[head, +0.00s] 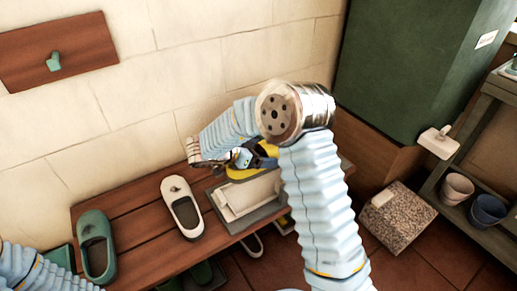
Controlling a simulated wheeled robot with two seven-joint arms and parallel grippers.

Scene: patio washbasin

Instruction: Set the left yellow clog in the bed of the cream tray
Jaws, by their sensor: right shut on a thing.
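The yellow clog (242,174) is at the far end of the cream tray (232,214), above or touching it; I cannot tell which. My right gripper (243,157) is shut on the yellow clog, and my right arm hides part of the clog and the tray's right side. The tray lies on the wooden bench (145,257), with a grey edge around a pale bed. Only my left arm shows, at the bottom left corner; its gripper is out of view.
A white clog (180,205) and a green clog (94,240) stand on the bench left of the tray. More footwear shows below the bench. A tiled wall is behind. A green cabinet (410,60) and a shelf with two pots (456,188) are at right.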

